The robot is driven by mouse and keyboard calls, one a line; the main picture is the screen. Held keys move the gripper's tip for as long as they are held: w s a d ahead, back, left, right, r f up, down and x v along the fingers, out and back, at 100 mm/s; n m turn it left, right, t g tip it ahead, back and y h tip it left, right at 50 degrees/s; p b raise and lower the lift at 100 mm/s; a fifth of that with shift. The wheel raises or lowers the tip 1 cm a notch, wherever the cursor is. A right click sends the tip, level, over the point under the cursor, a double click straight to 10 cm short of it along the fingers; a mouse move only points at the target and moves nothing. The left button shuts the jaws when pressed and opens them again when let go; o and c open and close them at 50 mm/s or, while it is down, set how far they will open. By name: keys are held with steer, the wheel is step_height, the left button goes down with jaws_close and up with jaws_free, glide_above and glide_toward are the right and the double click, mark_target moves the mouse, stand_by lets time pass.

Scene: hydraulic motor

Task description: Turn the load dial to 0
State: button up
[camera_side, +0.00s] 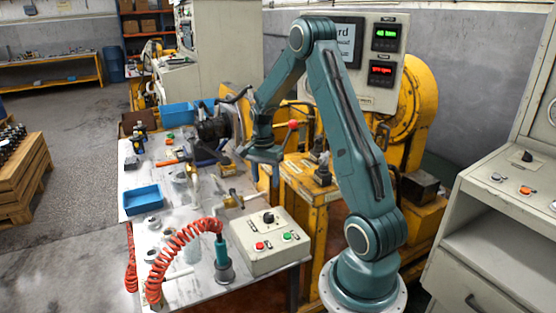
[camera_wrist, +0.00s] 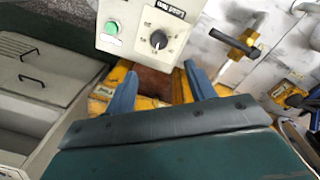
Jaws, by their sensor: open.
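The load dial (camera_side: 268,217) is a black knob on a sloped, light grey control box (camera_side: 262,260) at the table's front right. In the wrist view the dial (camera_wrist: 158,40) sits at the top, just above the gap between my fingers, with small scale marks around it. The label on the box appears upside down there. The number that the dial points to is too small to read. My gripper (camera_wrist: 161,82) is open and empty, its two blue fingers apart from the dial. In the side view my gripper (camera_side: 265,168) hangs above and behind the box, with its fingertips hard to make out.
A green button (camera_wrist: 112,27) is beside the dial, and a red button (camera_side: 259,245) is also on the box. A red coiled hose (camera_side: 180,240) stands left of the box. A brass valve (camera_side: 232,199) lies behind it. Yellow machinery (camera_side: 325,195) is close on the right.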

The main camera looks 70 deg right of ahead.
mark_target(269, 214)
steer(key=f, duration=1.3)
steer(key=shift+s+a, duration=0.1)
steer(key=shift+s, duration=0.25)
steer(key=c, duration=1)
